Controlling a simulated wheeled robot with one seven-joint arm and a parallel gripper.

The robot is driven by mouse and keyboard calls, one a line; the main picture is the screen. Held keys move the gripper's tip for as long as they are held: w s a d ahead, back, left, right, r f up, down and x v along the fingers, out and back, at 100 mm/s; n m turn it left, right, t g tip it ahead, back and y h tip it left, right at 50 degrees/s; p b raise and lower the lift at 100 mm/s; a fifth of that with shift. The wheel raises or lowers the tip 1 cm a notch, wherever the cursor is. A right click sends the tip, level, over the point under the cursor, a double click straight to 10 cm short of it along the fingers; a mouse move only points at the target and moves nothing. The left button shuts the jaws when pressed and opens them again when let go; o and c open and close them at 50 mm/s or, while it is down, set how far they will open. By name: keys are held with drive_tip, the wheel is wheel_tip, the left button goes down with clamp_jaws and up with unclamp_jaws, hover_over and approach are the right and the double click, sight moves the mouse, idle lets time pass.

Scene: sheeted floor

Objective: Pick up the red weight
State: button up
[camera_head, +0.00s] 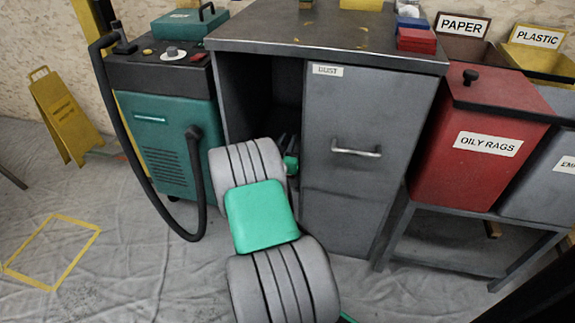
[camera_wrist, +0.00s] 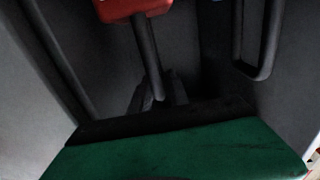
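My arm reaches into the dark open left compartment of the grey cabinet (camera_head: 360,105) in the head view. My gripper (camera_head: 288,145) is at that opening, mostly hidden behind my arm and in shadow. In the wrist view a red object (camera_wrist: 132,9), possibly the red weight, shows at the top edge, cut off by the frame. A dark bar runs from just below it toward my gripper's base; I cannot tell whether it is a finger. Contact with the red object cannot be made out. The head view shows no weight inside the compartment.
The cabinet's closed right door has a silver handle (camera_head: 356,150). A teal machine (camera_head: 175,135) with a black hose stands left of it. A red oily-rags bin (camera_head: 478,150) is on a stand at right. A yellow sign (camera_head: 63,115) stands far left.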

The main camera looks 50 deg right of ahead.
clamp_jaws()
idle(0.9)
drive_tip(key=shift+w+r, duration=0.1)
drive_tip(key=shift+r, duration=0.15)
